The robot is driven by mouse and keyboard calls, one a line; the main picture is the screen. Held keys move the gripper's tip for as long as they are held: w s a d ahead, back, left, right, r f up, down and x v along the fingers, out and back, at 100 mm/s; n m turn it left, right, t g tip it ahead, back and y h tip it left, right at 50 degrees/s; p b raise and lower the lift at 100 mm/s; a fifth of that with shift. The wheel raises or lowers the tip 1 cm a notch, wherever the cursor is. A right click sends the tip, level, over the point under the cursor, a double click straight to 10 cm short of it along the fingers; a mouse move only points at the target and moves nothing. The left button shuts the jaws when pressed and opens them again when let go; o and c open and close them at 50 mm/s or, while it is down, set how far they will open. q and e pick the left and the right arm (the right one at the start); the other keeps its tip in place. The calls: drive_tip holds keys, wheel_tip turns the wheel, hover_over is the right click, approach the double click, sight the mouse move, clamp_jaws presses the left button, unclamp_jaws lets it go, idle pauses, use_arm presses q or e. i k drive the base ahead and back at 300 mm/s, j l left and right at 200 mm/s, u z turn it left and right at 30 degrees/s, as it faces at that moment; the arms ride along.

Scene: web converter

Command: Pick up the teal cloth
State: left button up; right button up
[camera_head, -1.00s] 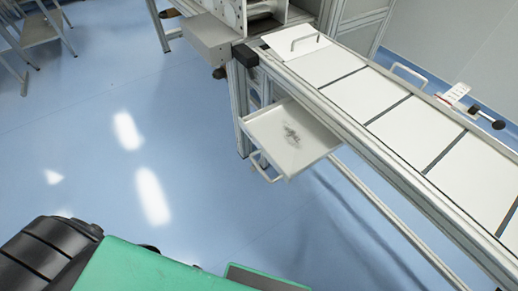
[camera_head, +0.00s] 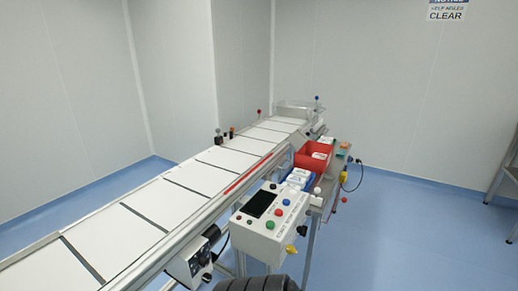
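A small teal-green patch (camera_head: 326,140) shows on the side table behind the red bin. It is too small to tell whether it is the teal cloth. Neither of my grippers is in view. A dark ribbed part at the bottom edge looks like part of my own arm.
A long conveyor with white panels (camera_head: 203,177) runs from the lower left to the back. Beside it stand a control box (camera_head: 270,222) with coloured buttons, a red bin (camera_head: 312,160) and a blue bin (camera_head: 297,179). Blue floor (camera_head: 410,235) is open at right.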

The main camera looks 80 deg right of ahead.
sight(341, 153)
drive_tip(key=z, duration=3.5)
drive_tip(key=u, duration=3.7)
drive_tip(key=z, duration=3.7)
drive_tip(key=i+l, duration=0.4)
drive_tip(key=i, duration=0.15)
drive_tip(key=i+l+z, duration=0.15)
drive_tip(key=i+l, duration=0.25)
drive_tip(key=i, duration=0.15)
